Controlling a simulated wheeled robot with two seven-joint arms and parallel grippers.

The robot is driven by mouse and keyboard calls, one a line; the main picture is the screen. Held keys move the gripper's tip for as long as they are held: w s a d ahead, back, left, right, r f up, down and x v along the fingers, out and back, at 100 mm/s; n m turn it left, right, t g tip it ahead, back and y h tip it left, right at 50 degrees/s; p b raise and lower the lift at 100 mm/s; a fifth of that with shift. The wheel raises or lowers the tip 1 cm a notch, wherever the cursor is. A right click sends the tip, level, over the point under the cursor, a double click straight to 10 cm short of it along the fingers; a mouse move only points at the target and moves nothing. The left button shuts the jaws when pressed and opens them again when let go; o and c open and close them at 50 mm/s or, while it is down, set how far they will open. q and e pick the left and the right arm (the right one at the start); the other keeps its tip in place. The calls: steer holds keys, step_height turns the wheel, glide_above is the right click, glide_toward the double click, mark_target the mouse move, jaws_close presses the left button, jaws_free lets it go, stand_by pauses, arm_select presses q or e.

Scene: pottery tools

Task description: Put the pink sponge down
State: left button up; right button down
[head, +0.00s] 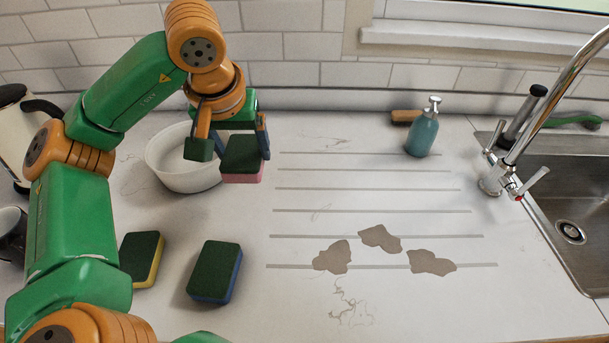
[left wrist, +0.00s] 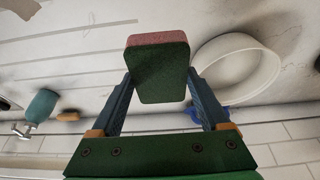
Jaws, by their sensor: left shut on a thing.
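The pink sponge (head: 241,176) has a dark green scouring top and a pink underside. My left gripper (head: 237,150) is shut on it, with one blue finger on either side. In the left wrist view the sponge (left wrist: 158,72) sits between the two fingertips (left wrist: 160,88), its pink edge facing the top of the picture. It is held just right of the white bowl (head: 182,172), which also shows in the left wrist view (left wrist: 228,75). I cannot tell whether its underside touches the counter. My right gripper is not in view.
A yellow-and-green sponge (head: 141,260) and a blue-and-green sponge (head: 214,272) lie on the counter nearer me. Grey-brown patches (head: 380,239) mark the grooved area. A teal soap bottle (head: 422,134) and a brown brush (head: 404,116) are behind. The sink (head: 575,185) is at right.

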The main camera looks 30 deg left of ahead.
arm_select(q)
steer(key=w+d+f, duration=0.2)
steer(key=w, duration=0.1)
steer(key=w+d+f+p, duration=0.1)
steer(key=w+d+f, duration=0.1)
steer(key=w+f, duration=0.1)
steer(key=w+d+f, duration=0.1)
steer(key=w+f, duration=0.1)
steer(key=f, duration=0.1)
steer(key=shift+w+d+p, duration=0.35)
steer(key=shift+w+d, duration=0.05)
step_height(320, 180, down, 3)
steer(key=shift+w+d+p, duration=0.15)
steer(key=shift+p, duration=0.6)
steer(key=shift+w+f, duration=0.1)
steer(key=shift+f, duration=0.25)
steer(key=shift+f, duration=0.15)
